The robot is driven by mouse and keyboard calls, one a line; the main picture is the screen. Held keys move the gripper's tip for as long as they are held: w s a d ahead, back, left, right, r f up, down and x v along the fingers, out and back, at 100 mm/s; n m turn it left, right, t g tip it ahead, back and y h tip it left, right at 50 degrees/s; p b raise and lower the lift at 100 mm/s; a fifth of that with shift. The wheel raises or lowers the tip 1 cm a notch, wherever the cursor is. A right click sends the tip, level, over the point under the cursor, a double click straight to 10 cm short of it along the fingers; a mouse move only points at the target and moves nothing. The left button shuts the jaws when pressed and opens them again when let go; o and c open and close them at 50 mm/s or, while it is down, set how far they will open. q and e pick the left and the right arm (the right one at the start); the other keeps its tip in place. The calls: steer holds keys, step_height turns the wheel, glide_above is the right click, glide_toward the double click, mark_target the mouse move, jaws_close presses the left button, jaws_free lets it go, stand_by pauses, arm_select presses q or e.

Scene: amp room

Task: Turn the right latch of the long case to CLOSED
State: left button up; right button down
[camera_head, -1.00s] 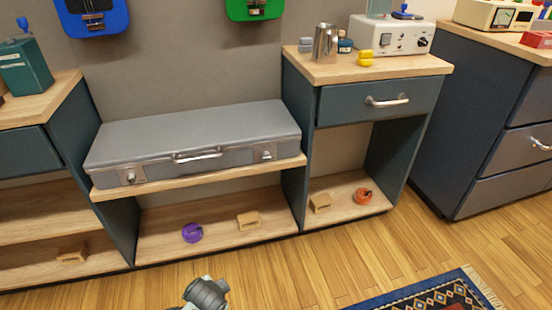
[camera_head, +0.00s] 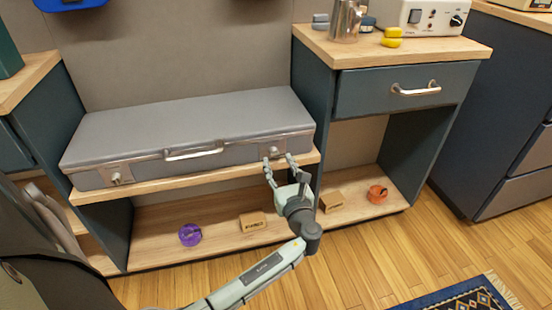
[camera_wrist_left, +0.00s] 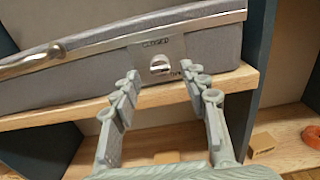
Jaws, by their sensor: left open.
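The long grey case (camera_head: 190,128) lies shut on a wooden shelf, with a metal handle (camera_head: 193,153) on its front. Its right latch (camera_head: 273,153) is a metal plate with a small knob; it also shows in the left wrist view (camera_wrist_left: 159,66). The left latch (camera_head: 116,178) is near the other front corner. My left gripper (camera_head: 279,163) is open in front of the right latch, one finger on each side of the knob in the left wrist view (camera_wrist_left: 158,78). I cannot tell whether the fingers touch it. My right gripper is not in view.
Below the case, a purple ring-like object (camera_head: 190,235) and a wooden block (camera_head: 252,221) lie on the lower shelf. Another block (camera_head: 332,201) and an orange object (camera_head: 377,194) lie to the right. A cabinet panel (camera_head: 312,110) stands close right of the case.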

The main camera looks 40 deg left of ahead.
mark_target(274, 153)
arm_select(q)
steer(key=shift+x, duration=1.45)
jaws_close()
